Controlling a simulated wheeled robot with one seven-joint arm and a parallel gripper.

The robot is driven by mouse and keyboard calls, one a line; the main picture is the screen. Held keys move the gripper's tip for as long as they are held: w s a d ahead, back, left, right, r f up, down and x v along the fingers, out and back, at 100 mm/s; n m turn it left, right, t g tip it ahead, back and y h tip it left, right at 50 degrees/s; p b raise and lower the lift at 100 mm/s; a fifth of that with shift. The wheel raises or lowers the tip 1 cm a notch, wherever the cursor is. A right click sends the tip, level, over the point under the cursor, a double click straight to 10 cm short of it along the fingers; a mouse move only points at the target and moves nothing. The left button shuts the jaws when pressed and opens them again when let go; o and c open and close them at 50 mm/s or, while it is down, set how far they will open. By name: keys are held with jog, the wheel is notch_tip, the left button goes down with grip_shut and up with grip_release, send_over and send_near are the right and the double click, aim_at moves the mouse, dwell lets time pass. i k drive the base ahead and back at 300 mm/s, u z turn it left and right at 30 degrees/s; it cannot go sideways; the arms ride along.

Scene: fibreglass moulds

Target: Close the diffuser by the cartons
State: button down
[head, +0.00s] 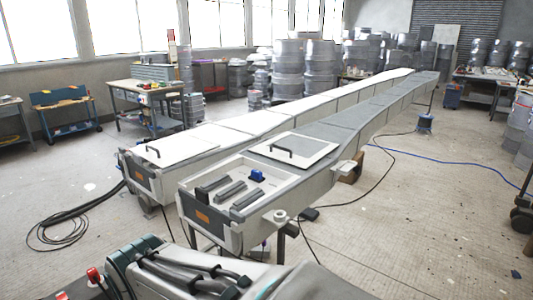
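I cannot pick out a diffuser or any cartons for certain in the head view. The nearer long mould (350,125) has an open front compartment (211,229) with dark bars and a small blue part (257,175) in it. My gripper is not in view.
Wrapped drums (289,75) stand at the back. Black hoses (75,222) and a blue cable (460,165) lie on the floor. The floor at the right is mostly clear.

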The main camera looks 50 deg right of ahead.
aim_at(299, 151)
jog(key=z, duration=1.3)
jog(key=i, duration=0.75)
jog(key=z, duration=1.5)
jog(key=i, duration=1.05)
jog(key=u, duration=0.45)
